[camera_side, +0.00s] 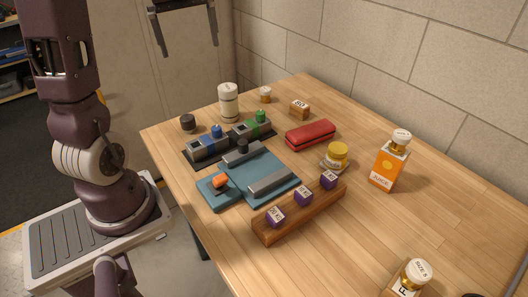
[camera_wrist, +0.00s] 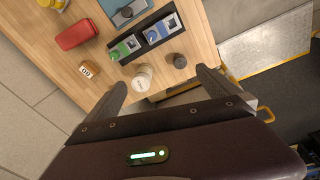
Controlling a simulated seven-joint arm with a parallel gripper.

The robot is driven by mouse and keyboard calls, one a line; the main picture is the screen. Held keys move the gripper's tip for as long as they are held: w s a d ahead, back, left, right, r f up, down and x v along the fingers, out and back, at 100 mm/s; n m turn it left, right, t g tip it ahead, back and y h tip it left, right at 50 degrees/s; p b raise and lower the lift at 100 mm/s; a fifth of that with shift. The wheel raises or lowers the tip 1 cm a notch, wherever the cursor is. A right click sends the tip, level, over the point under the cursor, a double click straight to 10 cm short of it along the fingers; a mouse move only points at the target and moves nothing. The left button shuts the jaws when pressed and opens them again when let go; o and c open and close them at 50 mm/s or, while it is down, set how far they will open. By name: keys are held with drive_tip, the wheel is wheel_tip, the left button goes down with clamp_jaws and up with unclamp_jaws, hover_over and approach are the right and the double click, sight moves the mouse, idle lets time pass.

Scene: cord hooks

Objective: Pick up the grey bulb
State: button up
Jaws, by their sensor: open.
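I cannot tell for sure which thing is the grey bulb. A small dark grey rounded piece (camera_side: 188,123) stands on the table at the left of the black tray (camera_side: 189,159); it also shows in the wrist view (camera_wrist: 180,61). Another small dark piece (camera_side: 242,146) is at the back of the teal base (camera_side: 209,200). The tray bears two grey blocks, one with a blue piece (camera_side: 216,131) and one with a green piece (camera_side: 260,116). My gripper (camera_side: 190,50) is open and empty, high above the table's far left edge. Its fingers show in the wrist view (camera_wrist: 160,78).
A red case (camera_side: 310,134), yellow jar (camera_side: 336,156), orange juice carton (camera_side: 388,168) and wooden rack (camera_side: 265,234) with purple cubes lie farther right. The table's right middle is clear.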

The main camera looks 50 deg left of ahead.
drive_tip(key=s+d+m+t, duration=0.1)
drive_tip(key=s+d+m, duration=0.1)
drive_tip(key=d, duration=0.5)
drive_tip(key=s+d+r+m+t, duration=0.1)
drive_tip(key=s+d+m, duration=0.1)
drive_tip(key=d+m, duration=0.3)
drive_tip(key=s+d+m+t, duration=0.1)
drive_tip(key=s+d+m, duration=0.2)
drive_tip(key=d, duration=0.7)
drive_tip(key=shift+r+m, duration=0.15)
drive_tip(key=shift+m, duration=0.25)
drive_tip(key=s+d+f+m, duration=0.1)
drive_tip(key=s+d+f+m+t, duration=0.1)
drive_tip(key=s+d, duration=0.1)
drive_tip(key=s+d+m, duration=0.1)
drive_tip(key=s+m, duration=0.1)
drive_tip(key=shift+s+d+f+t, duration=0.1)
drive_tip(key=shift+d+f+t, duration=0.05)
drive_tip(key=shift+f+t, duration=0.2)
drive_tip(key=c, duration=0.4)
drive_tip(key=shift+f, duration=0.1)
drive_tip(key=shift+c, duration=1.4)
